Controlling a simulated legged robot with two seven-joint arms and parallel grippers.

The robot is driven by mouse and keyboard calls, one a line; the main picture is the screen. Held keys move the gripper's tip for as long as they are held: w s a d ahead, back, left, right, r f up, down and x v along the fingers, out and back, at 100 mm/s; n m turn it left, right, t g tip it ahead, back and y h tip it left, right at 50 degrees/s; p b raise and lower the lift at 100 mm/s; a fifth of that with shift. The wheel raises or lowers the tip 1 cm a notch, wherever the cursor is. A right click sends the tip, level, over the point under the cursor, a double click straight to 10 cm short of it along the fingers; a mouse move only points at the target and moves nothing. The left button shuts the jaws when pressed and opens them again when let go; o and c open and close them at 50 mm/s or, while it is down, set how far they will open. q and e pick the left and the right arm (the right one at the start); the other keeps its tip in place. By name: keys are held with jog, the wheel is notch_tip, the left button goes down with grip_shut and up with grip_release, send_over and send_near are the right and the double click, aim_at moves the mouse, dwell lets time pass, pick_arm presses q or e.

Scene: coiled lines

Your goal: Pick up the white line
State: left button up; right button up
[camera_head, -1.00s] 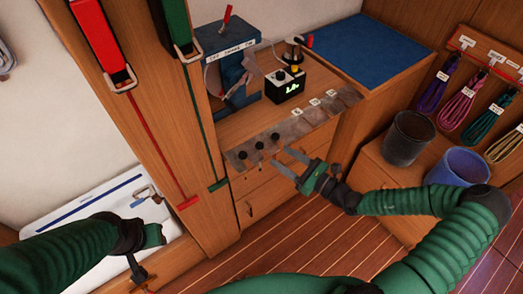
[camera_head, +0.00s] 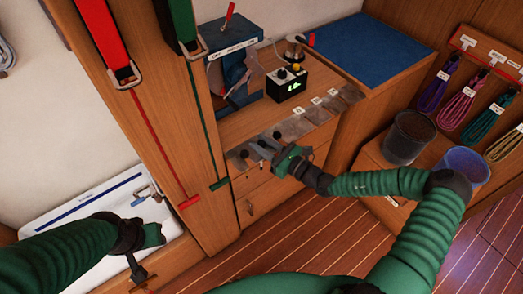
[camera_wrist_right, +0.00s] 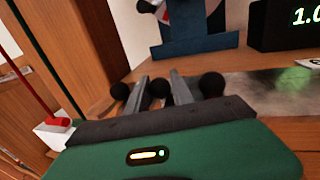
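A pale grey-white looped item (camera_head: 5,56) is cut off at the far left edge of the head view. I cannot tell whether it is the white line. No other white coil shows clearly. My right gripper (camera_head: 262,150) is at the row of black knobs on the counter's front edge. In the right wrist view its two fingers (camera_wrist_right: 160,92) are apart, with a black knob (camera_wrist_right: 160,88) showing between them; contact is unclear. My left gripper (camera_head: 148,240) is low at the left, beside a white panel (camera_head: 60,220); its fingers do not show clearly.
Purple (camera_head: 432,93), pink (camera_head: 459,104), teal (camera_head: 486,121) and yellow (camera_head: 503,146) coils hang on the right wall. Below stand a dark bucket (camera_head: 408,138) and a blue bucket (camera_head: 464,163). A blue device (camera_head: 230,60) and a black display box (camera_head: 287,84) stand on the counter.

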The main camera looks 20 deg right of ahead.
jog(key=shift+f, duration=0.1)
grip_shut()
notch_tip(320, 180, up, 18)
jog(key=p, duration=0.3)
